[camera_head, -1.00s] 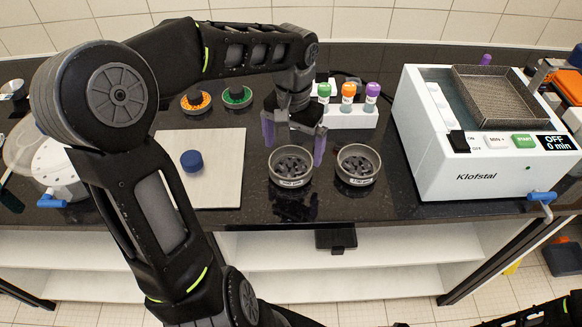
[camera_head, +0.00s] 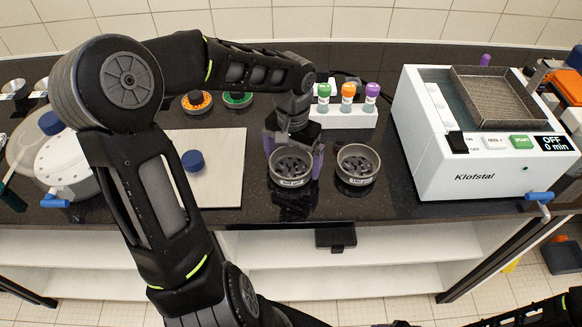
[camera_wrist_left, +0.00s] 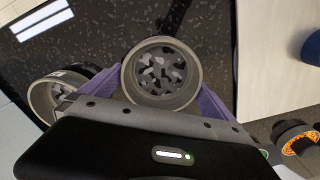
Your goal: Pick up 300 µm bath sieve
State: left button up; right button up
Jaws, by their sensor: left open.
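Two round grey sieves with dark pieces inside stand side by side on the dark bench in the head view: a left sieve (camera_head: 292,170) and a right sieve (camera_head: 357,165). Both carry small front labels, too small to read surely. My left gripper (camera_head: 294,152) is open over the left sieve, its purple fingers on either side. In the left wrist view, that sieve (camera_wrist_left: 161,73) sits between the two fingers (camera_wrist_left: 160,98); I cannot tell whether they touch its wall. The other sieve (camera_wrist_left: 45,98) shows partly at the left there.
A pale board (camera_head: 224,174) with a blue cap (camera_head: 193,161) lies left. A white rack (camera_head: 345,117) with coloured-capped bottles stands behind the sieves. The white Klofstal bath (camera_head: 470,186) stands right. The bench's front edge is close before the sieves.

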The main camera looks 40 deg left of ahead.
aim_at(293, 167)
pick_arm(q)
jog(key=c, duration=1.1)
notch_tip(293, 167, up, 10)
jog(key=shift+r+b, duration=0.1)
jog(key=shift+b, duration=0.35)
dwell(0.3)
